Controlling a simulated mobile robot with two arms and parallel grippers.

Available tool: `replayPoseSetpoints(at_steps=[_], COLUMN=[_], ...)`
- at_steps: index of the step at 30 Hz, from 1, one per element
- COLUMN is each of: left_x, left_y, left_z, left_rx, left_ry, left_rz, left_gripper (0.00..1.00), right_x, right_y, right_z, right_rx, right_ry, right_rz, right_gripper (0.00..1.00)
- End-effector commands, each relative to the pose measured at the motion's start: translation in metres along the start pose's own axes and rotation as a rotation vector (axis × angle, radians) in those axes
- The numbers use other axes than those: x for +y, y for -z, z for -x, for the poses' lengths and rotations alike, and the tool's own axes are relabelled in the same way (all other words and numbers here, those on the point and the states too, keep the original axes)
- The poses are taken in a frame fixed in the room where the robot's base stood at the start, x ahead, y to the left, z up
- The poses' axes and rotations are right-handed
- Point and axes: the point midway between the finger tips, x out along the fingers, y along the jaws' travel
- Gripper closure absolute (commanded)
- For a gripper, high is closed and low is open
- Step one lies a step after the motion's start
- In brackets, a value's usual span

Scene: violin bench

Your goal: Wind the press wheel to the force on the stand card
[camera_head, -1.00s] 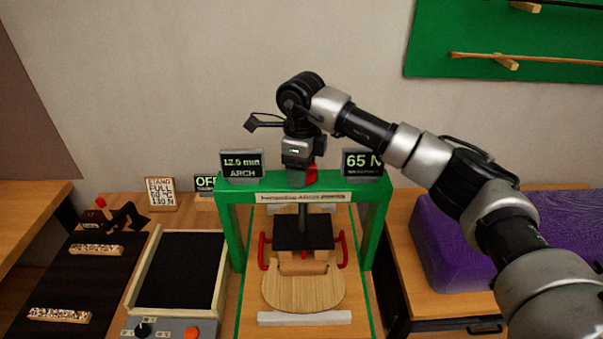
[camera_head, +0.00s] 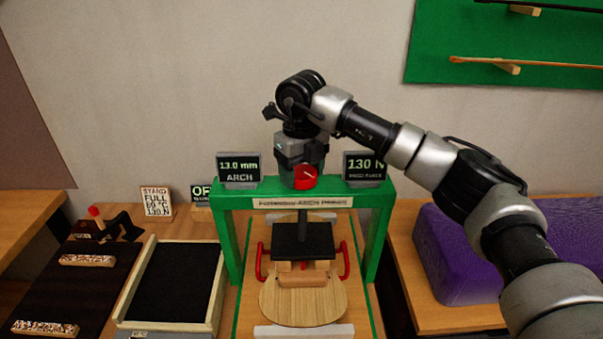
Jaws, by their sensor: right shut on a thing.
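The green press (camera_head: 228,226) stands in the middle of the bench. My right gripper (camera_head: 299,168) is above its crossbar, pointing down and shut on the red press wheel (camera_head: 305,177), which it partly hides. The force display (camera_head: 364,168) reads 130 N and the arch display (camera_head: 238,169) reads 13.0 mm. The black press block (camera_head: 300,247) sits low over a wooden piece on the round-ended wooden plate (camera_head: 302,307). My left gripper is not in view.
A black-topped tray (camera_head: 176,278) and a dark board (camera_head: 60,275) with speckled bars lie left of the press. A display reading OF, partly hidden (camera_head: 201,194), stands behind. A purple case (camera_head: 490,255) is at the right.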

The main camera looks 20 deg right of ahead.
Motion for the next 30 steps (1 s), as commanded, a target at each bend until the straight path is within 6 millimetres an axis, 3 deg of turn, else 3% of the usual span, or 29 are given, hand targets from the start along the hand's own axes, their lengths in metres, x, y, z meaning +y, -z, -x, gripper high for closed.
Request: replayPoseSetpoints(at_steps=[15,16,20,30], left_x=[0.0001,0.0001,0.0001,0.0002], left_y=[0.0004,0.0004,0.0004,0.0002], left_z=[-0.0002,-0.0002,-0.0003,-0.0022], left_rx=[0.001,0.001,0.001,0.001], left_ry=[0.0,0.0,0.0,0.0], left_rz=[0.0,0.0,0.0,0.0], left_gripper=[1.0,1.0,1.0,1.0], right_x=[-0.0013,-0.0013,-0.001,-0.0003], right_y=[-0.0012,-0.0012,-0.0009,-0.0008], right_z=[0.0052,0.0052,0.0038,0.0049], right_rx=[-0.011,-0.011,-0.008,-0.005], right_ry=[0.0,0.0,0.0,0.0], right_rz=[-0.021,-0.021,-0.019,-0.018], right_gripper=[0.61,0.33,0.13,0.12])
